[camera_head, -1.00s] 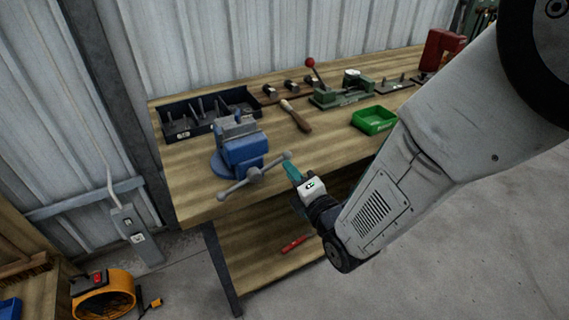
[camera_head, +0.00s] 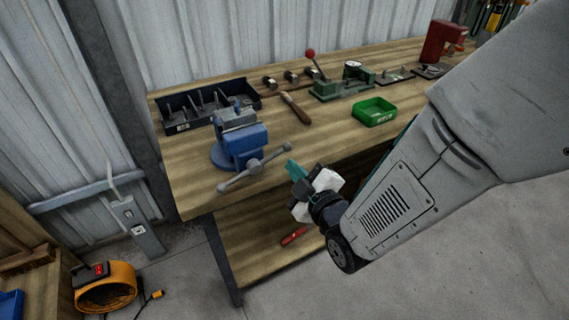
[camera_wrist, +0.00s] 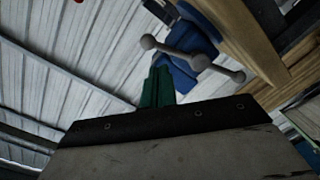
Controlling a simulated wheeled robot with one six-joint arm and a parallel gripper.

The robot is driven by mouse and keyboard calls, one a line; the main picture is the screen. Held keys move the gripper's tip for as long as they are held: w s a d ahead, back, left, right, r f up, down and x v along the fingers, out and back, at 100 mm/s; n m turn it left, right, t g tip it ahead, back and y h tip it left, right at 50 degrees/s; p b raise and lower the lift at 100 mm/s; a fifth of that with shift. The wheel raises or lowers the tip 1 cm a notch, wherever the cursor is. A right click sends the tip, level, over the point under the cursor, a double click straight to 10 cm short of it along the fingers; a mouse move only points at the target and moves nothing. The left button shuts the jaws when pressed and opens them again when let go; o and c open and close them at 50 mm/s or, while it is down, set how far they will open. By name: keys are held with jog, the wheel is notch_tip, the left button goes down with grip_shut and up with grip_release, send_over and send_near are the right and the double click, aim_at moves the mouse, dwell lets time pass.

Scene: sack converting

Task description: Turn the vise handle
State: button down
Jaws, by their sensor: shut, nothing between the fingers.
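The blue vise (camera_head: 240,146) sits on the front left part of the wooden workbench. Its grey handle (camera_head: 270,159) is a bar with a ball at each end, tilted up to the right across the vise's front.
A black tray (camera_head: 262,92) of tools stands behind the vise. A green bin (camera_head: 374,112), a wooden-handled tool (camera_head: 295,108) and a green press (camera_head: 330,92) lie farther right. A red tool (camera_head: 293,236) is on the lower shelf. A yellow fan (camera_head: 106,293) stands lower left.

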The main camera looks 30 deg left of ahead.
aim_at(255, 167)
jog(key=s+d+f+n+h, duration=0.1)
jog(key=d+f+n+h, duration=0.1)
jog(key=n, duration=1.2)
jog(key=d+f+n+h, duration=0.1)
jog(key=d+f+n, duration=0.1)
jog(key=n, duration=1.3)
jog(key=s+x, duration=0.1)
jog(key=x, duration=1)
jog(key=shift+g, duration=0.3)
jog(key=shift+s+a+r, duration=0.1)
jog(key=shift+s+r, duration=0.15)
jog(key=shift+r, duration=0.8)
jog(key=shift+s+a+r, duration=0.1)
jog(key=shift+s+r, duration=0.15)
jog(key=shift+r, duration=0.75)
